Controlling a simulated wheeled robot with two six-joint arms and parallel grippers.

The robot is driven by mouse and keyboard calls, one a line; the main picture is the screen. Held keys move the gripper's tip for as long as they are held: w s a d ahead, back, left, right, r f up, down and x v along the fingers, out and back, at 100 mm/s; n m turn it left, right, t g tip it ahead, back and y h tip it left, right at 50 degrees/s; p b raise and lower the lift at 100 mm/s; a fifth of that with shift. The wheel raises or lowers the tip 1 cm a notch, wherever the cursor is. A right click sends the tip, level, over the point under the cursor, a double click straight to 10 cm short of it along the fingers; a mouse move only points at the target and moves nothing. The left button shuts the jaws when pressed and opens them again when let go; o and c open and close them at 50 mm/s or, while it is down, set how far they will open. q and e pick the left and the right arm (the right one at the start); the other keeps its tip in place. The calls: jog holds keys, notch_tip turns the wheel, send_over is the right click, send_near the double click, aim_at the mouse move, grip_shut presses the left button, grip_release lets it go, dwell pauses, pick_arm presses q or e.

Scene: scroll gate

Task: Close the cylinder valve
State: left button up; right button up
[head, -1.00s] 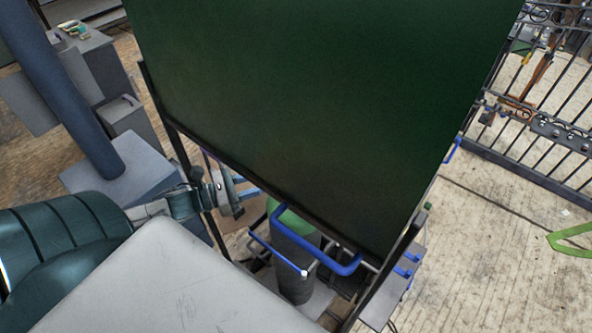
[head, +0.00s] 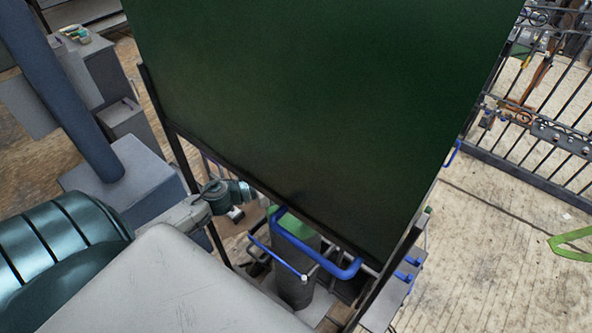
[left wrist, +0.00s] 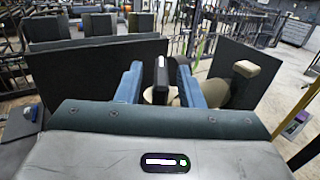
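A grey gas cylinder (head: 298,285) with a green shoulder stands below the dark green panel in the head view. Its top and valve are hidden behind the panel. My left arm reaches to the panel's lower left edge, and its gripper is hidden there. In the left wrist view my left gripper (left wrist: 158,82) shows two blue fingers standing apart. A dark upright piece (left wrist: 161,76) with a pale top shows between them. I cannot tell whether it is the valve or whether the fingers touch it. My right gripper is in neither view.
The large green panel (head: 310,100) blocks much of the head view. A blue handle (head: 320,255) and bars surround the cylinder. Grey boxes (head: 125,180) stand at left. A black gate (head: 540,150) stands at right, with open floor (head: 490,240) before it.

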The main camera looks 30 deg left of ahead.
pick_arm(q)
jog(key=shift+w+d, duration=0.4)
jog(key=shift+w, duration=0.1)
grip_shut()
jog(key=shift+f, duration=0.1)
